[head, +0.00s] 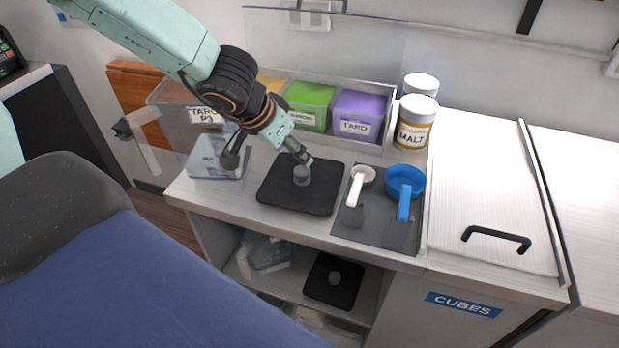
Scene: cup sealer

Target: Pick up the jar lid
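A black square lid (280,199) with a round grey knob lies flat on the counter, left of the scoops. I take it as the jar lid. My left gripper (267,158) comes in from the upper left with its fingers spread apart. Its right fingertip is at or just above the knob in the picture, and its left fingertip is over a clear container (203,170). I cannot tell whether the right finger touches the knob. Nothing shows between the fingers. My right gripper is not in view.
A green tub (311,98) and a purple tub (359,108) stand in a clear bin behind. White jars, one marked MALT (414,130), stand right of it. A white scoop (356,187) and a blue scoop (404,185) lie on a dark mat. A similar black lid (322,291) sits below on the shelf.

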